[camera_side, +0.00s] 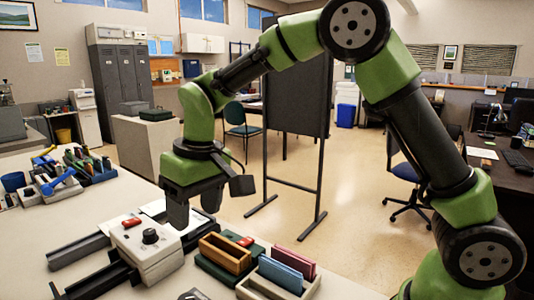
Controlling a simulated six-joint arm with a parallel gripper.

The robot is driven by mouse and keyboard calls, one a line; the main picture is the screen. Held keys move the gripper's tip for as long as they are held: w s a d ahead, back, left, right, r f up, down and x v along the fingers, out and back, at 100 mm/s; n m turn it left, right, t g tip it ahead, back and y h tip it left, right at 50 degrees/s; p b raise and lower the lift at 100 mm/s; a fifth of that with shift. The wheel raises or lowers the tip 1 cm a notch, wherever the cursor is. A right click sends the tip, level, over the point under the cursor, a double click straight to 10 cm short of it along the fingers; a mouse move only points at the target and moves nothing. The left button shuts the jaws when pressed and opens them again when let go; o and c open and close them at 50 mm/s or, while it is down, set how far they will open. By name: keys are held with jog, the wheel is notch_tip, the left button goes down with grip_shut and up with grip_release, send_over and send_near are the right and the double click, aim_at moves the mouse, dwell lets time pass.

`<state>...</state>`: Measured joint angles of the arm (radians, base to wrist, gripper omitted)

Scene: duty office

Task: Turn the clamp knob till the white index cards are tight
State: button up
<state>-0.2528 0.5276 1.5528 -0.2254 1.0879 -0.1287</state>
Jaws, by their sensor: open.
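The clamp is a white block (147,258) on dark rails at the front of the pale table, with a small black knob (150,236) on its top. A flat white piece (155,208) behind the block may be the white index cards; my gripper partly hides that area, and I cannot tell whether they are tight. My gripper (195,212) points down, open, just to the right of and behind the knob. It appears apart from the knob, with nothing visible between its fingers.
A wooden box (225,254) on a dark green base stands right of the clamp. A tray (256,284) with blue and red cards is at the front. The table's middle left is clear.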

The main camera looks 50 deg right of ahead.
jog(key=s+d+r+m+t, duration=0.2)
jog(key=s+d+r, duration=0.3)
jog(key=s+r, duration=0.4)
jog(key=shift+s+r+t+y, duration=0.2)
jog(key=shift+s+t+y, duration=0.2)
jog(key=shift+s+t, duration=0.15)
jog(key=n+g+h, duration=0.2)
jog(key=g, duration=0.2)
send_over(185, 299)
notch_tip(185, 299, down, 18)
jog(key=shift+f, duration=0.1)
notch_tip(185, 299, down, 9)
jog(key=shift+f, duration=0.1)
